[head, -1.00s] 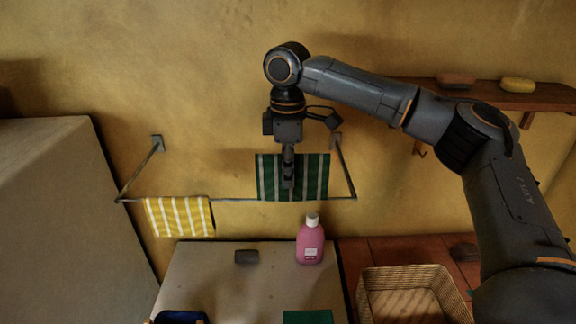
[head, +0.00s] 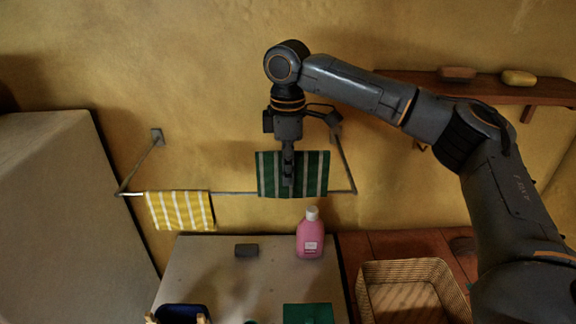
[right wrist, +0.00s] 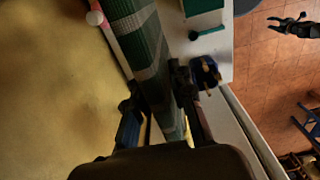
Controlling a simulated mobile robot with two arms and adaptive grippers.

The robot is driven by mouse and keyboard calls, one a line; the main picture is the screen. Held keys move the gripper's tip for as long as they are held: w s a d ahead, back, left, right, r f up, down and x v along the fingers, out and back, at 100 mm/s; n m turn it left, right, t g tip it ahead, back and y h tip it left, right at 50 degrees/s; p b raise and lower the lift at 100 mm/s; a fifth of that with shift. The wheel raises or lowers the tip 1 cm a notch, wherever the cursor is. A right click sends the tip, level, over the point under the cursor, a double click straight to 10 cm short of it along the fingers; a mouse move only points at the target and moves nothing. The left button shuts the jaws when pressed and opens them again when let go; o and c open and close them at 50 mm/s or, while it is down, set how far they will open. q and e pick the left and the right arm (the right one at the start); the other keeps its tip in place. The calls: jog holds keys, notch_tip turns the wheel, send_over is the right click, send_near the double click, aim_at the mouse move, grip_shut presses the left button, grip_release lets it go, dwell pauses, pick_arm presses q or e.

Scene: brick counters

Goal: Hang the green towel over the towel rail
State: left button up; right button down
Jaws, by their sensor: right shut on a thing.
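The green towel (head: 268,174) has pale stripes and hangs from my right gripper (head: 288,180), which is shut on it. In the head view the towel is mostly above the towel rail (head: 235,193), and its lower edge hides part of the rail's right half. I cannot tell whether they touch. In the right wrist view the green towel (right wrist: 143,45) runs between the fingers of my right gripper (right wrist: 157,100). A small dark jointed shape at that view's upper right may be my left gripper (right wrist: 293,26); its fingers are unclear.
A yellow striped towel (head: 180,210) hangs over the rail's left part. Below are a pink bottle (head: 310,238), a dark block (head: 246,250), a green item (head: 307,313) and a wicker basket (head: 365,300). A wooden shelf (head: 440,87) with two soaps is at right.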

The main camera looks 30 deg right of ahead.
jog(key=shift+f, duration=1.55)
jog(key=shift+f, duration=0.25)
jog(key=shift+f+b, duration=0.45)
jog(key=shift+f, duration=2.45)
jog(key=c, duration=1.1)
grip_release()
jog(key=o, duration=0.4)
